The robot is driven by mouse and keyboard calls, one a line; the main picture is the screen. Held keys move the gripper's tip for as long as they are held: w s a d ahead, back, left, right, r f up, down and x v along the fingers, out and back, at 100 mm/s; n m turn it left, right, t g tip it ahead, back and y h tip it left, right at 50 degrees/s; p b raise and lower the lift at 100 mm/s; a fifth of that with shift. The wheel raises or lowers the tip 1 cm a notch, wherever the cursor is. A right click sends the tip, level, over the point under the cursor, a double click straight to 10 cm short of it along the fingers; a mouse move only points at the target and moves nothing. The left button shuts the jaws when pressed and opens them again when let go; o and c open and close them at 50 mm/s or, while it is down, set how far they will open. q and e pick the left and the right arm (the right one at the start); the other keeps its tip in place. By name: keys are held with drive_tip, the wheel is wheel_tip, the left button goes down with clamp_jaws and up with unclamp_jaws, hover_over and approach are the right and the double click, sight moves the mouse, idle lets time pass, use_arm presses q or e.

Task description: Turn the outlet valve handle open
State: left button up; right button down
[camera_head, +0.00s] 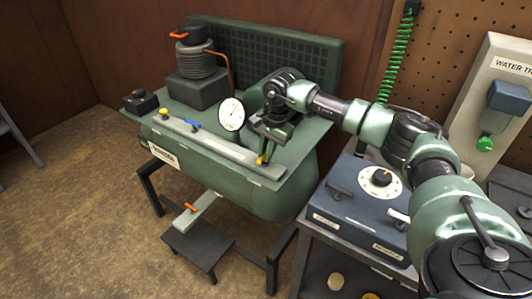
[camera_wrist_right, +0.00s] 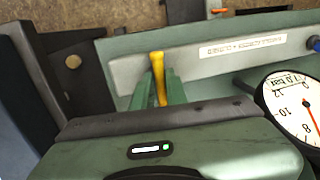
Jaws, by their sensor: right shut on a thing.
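A green compressor tank (camera_head: 215,170) stands on a dark frame at the left. A pale manifold bar (camera_head: 205,145) runs along its top, with a blue lever (camera_head: 191,125) and a yellow knob (camera_head: 164,111) farther left. My right gripper (camera_head: 265,150) reaches down to the bar's right end. It is shut on a yellow valve handle (camera_head: 262,158), seen between the green fingers (camera_wrist_right: 160,88) in the right wrist view. The handle (camera_wrist_right: 158,66) points away from the gripper, its tip over the bar. Its base is hidden by the gripper. My left gripper is not in view.
A round white pressure gauge (camera_head: 231,115) stands close left of my right gripper. A blue box with a dial (camera_head: 362,195) sits on a cart to the right. An orange-handled lever (camera_head: 191,207) is below the tank. Bare floor lies at the left.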

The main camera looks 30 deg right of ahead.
drive_tip(key=shift+r, duration=0.1)
drive_tip(key=c, duration=1.4)
unclamp_jaws()
drive_tip(key=shift+c, duration=0.2)
wheel_tip(320, 180, up, 8)
drive_tip(key=s+b, duration=0.1)
drive_tip(key=shift+s+d+f, duration=0.2)
drive_tip(key=shift+d, duration=0.15)
